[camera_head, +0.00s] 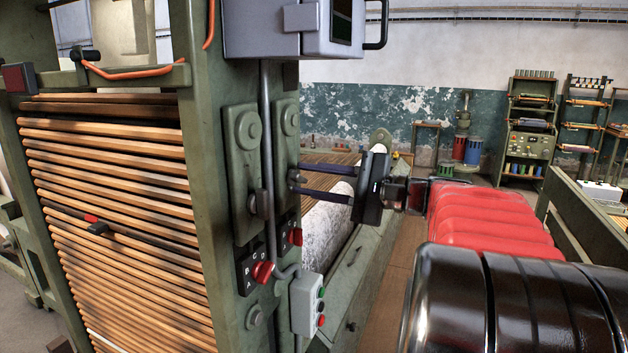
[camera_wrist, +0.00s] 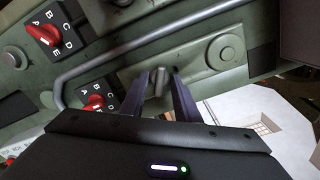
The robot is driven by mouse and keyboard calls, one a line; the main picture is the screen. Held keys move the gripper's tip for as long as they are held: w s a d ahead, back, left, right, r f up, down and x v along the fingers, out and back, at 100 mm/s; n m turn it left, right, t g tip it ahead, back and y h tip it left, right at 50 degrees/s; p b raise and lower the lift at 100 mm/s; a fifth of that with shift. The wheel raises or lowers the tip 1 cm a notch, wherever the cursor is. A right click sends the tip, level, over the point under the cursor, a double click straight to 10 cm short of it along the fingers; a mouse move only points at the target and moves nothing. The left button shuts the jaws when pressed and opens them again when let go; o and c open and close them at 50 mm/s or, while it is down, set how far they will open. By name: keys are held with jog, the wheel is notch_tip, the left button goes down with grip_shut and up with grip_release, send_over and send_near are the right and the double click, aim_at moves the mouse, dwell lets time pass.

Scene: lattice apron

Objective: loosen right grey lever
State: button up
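Two upright green plates are on the machine's post, each with a round boss and a grey lever below it. The right grey lever (camera_wrist: 159,84) shows in the wrist view between my fingertips; in the head view it is mostly hidden by them. My gripper (camera_head: 297,180) reaches in from the right, its two dark fingers apart, one on each side of this lever. In the wrist view my gripper (camera_wrist: 160,78) shows narrow gaps beside the lever, and I see no clear contact. The left grey lever (camera_head: 258,205) hangs on the other plate, clear of my gripper.
Red lettered knobs (camera_head: 262,271) sit below the levers, one also in the wrist view (camera_wrist: 95,101). A grey conduit (camera_head: 267,130) runs between the plates to a button box (camera_head: 306,304). A grey cabinet (camera_head: 290,30) juts out above. A pale roll (camera_head: 330,225) lies behind.

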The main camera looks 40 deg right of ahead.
jog(key=v, duration=1.4)
jog(key=shift+w+f, duration=0.1)
dwell(0.4)
jog(key=w+a+f+n+g+h, duration=0.15)
jog(key=a+f+g, duration=0.25)
jog(key=a+f, duration=0.4)
jog(key=w+a+f+n+g, duration=0.2)
jog(key=w+a+f+g, duration=0.15)
jog(key=a+f, duration=0.35)
jog(key=s+a+f+n+g+h, duration=0.2)
jog(key=s+a+f+n+h, duration=0.5)
jog(key=s+a+f+n, duration=0.3)
jog(key=shift+s+a+n, duration=0.55)
jog(key=shift+a+n, duration=1.7)
jog(key=shift+a, duration=0.1)
jog(key=shift+g+h, duration=0.25)
